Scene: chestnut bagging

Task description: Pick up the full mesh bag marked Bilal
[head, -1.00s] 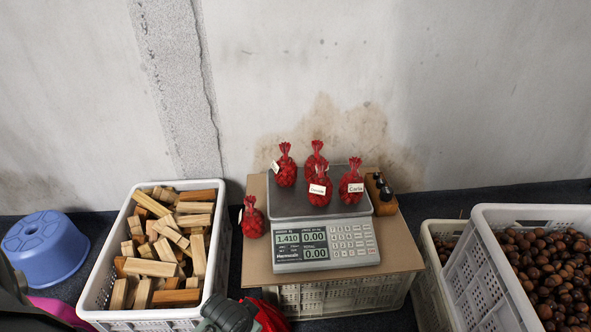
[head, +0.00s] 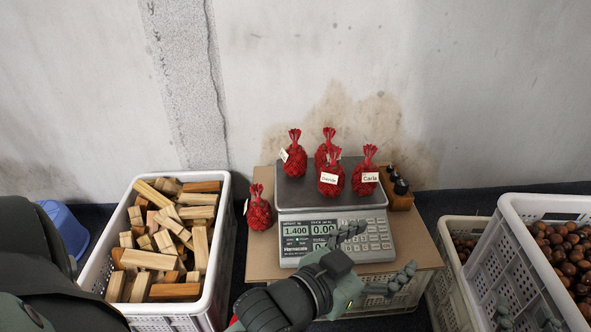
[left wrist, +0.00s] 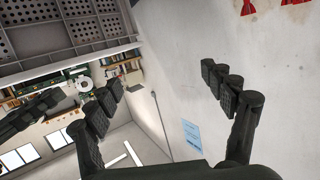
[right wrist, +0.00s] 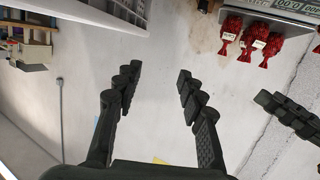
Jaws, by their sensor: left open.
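Red mesh bags stand upright on the scale: one at left (head: 294,161), one at the back (head: 323,152), one tagged Davide (head: 330,178) and one tagged Carla (head: 365,176). Another red bag (head: 259,211) stands on the board left of the scale. No tag reading Bilal is legible; the two leftmost tags are turned edge-on and the back bag's tag is hidden. My left gripper (head: 378,258) is open and empty before the scale's front panel; its fingers also show in the left wrist view (left wrist: 220,85). My right gripper (right wrist: 158,72) is open and empty, at the bottom right in the head view (head: 526,318).
The scale (head: 308,235) rests on a board (head: 262,262) over a crate. Left is a crate of wood blocks (head: 222,225); right is a crate of chestnuts (head: 512,205). A small dark object on a wooden block (head: 398,192) stands right of the scale. A wall rises close behind.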

